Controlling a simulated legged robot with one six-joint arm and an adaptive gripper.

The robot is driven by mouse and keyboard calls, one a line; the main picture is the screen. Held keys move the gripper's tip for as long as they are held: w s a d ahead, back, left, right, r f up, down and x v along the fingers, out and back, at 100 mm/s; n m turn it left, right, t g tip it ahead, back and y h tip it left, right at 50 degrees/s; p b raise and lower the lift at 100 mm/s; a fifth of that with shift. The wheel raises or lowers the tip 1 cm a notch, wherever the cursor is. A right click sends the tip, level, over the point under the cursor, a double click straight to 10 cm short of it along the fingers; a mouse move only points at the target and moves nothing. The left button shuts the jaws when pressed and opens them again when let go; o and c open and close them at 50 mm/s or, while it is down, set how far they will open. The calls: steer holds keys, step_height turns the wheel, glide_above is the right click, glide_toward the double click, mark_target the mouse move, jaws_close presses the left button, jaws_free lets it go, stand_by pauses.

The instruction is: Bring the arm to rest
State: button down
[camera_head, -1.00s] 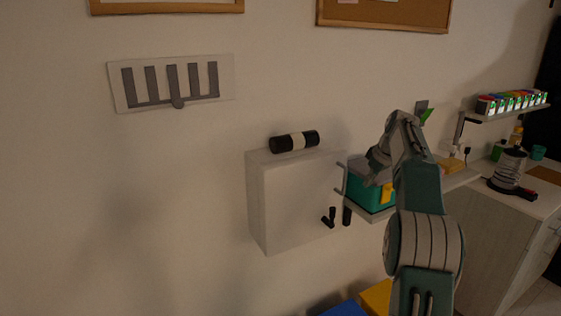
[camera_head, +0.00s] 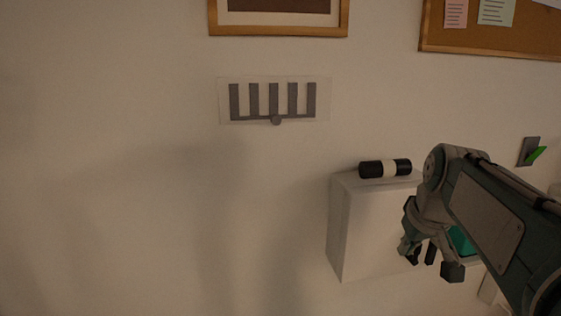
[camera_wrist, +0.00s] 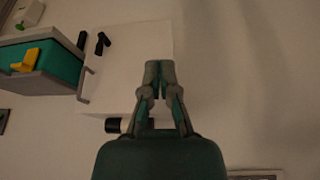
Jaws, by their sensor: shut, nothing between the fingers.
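My gripper (camera_wrist: 159,72) is in the middle of the wrist view. Its two fingers are together with nothing between them. In the head view my arm comes in from the lower right and folds at its elbow. The gripper end hangs down in front of a white wall box (camera_head: 352,235) and hides part of it. In the wrist view the same box (camera_wrist: 125,45) lies behind the fingers. I cannot tell the gap between gripper and box.
A black-and-white cylinder (camera_head: 385,168) lies on the box top. A teal bin (camera_head: 463,241) is partly behind my arm; a yellow piece (camera_wrist: 32,60) shows on it in the wrist view. A grey slotted panel (camera_head: 274,101) is on the wall. The wall at left is clear.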

steer(key=s+a+f, duration=0.3)
steer(key=s+f, duration=0.2)
steer(key=s, duration=0.4)
steer(key=s+a+f+m+t, duration=0.1)
steer(key=s+a+f, duration=0.3)
steer(key=s, duration=0.5)
steer(key=shift+a+f, duration=0.25)
steer(key=shift+f, duration=0.55)
